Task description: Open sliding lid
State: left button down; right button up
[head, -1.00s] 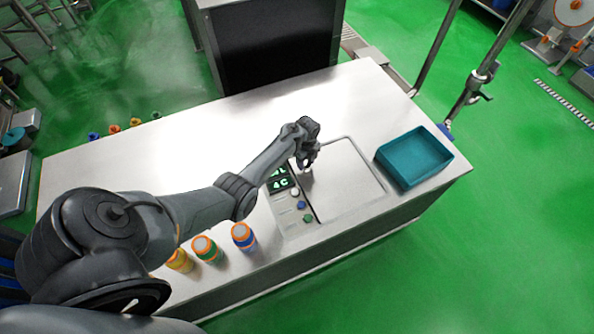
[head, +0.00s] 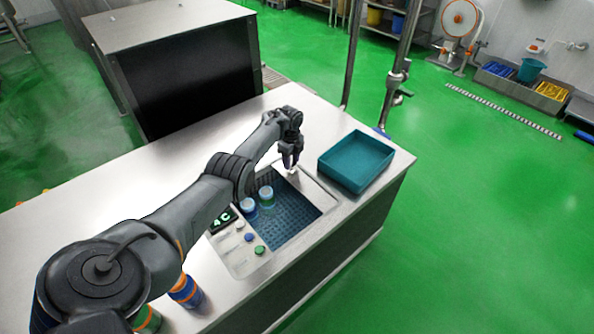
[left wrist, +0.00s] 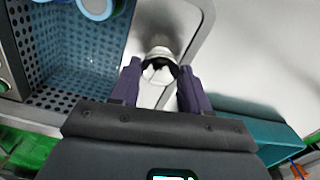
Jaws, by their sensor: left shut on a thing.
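The well (head: 284,222) in the counter is uncovered over most of its area, showing a blue perforated inside. A narrow light strip of the sliding lid (head: 312,187) shows at the well's right end; I cannot see where the rest of it lies. My left gripper (head: 290,164) is at this strip, shut on the lid's handle. In the left wrist view the fingers (left wrist: 160,88) sit on both sides of the pale handle (left wrist: 158,58), with the open well (left wrist: 75,50) to the left. My right gripper is not in view.
Two blue-capped bottles (head: 258,202) stand in the well. A control panel (head: 240,240) with buttons and a green display borders it on the left. A teal tray (head: 356,161) stands close on the right.

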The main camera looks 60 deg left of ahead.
pick_arm(q)
jog(key=shift+w, duration=0.1)
dwell(0.3)
jog(key=c, duration=0.5)
grip_release()
jog(key=shift+a, duration=0.1)
jog(key=shift+c, duration=0.2)
jog(key=shift+r, duration=0.1)
notch_tip(320, 180, up, 11)
jog(key=p, duration=0.5)
jog(key=shift+f+p, duration=0.2)
jog(key=shift+p, duration=0.2)
